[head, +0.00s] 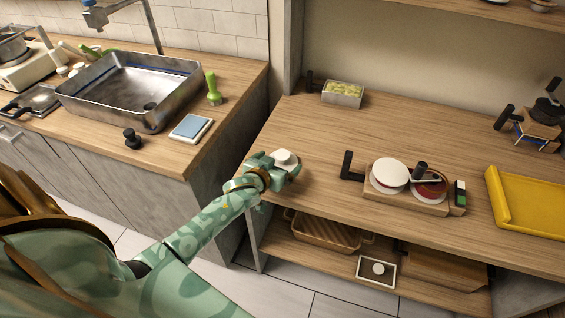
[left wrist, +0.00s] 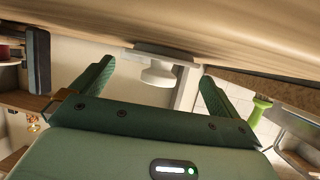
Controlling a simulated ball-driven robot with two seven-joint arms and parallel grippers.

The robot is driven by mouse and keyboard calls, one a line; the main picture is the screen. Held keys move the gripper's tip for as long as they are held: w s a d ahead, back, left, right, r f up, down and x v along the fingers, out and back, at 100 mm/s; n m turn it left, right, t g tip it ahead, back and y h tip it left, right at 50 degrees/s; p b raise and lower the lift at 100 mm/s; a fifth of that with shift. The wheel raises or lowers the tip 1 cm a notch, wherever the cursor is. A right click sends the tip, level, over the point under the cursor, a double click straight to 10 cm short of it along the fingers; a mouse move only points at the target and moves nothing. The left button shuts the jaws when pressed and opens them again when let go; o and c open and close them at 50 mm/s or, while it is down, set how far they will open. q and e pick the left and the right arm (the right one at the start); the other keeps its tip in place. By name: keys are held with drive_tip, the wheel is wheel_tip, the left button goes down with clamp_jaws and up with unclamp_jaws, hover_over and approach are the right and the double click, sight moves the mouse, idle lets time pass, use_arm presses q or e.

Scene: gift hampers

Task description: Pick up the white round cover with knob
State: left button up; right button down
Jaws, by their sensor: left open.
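A small white round cover with a raised top (head: 285,157) sits near the left edge of the wooden table. My left gripper (head: 277,166) is at the cover, with its green fingers open around it. In the left wrist view, the white cover (left wrist: 158,76) shows between the two spread fingers of the left gripper (left wrist: 156,72), with a visible gap to each finger. The gripper hides part of the cover in the head view. My right gripper is not in view.
A wooden tray (head: 434,209) with round white and red pieces stands to the right. A yellow tray (head: 537,207) lies at the far right. A metal box (head: 342,94) stands at the back. A lower shelf holds a basket (head: 322,232). The table between is clear.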

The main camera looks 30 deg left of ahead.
sight(279, 161)
use_arm(q)
drive_tip(key=b+x, duration=0.1)
drive_tip(key=x, duration=0.2)
drive_tip(key=shift+w+a+f, duration=0.1)
drive_tip(key=shift+w+f, duration=0.15)
drive_tip(key=shift+f, duration=0.05)
drive_tip(key=shift+r, duration=0.1)
drive_tip(key=c, duration=0.9)
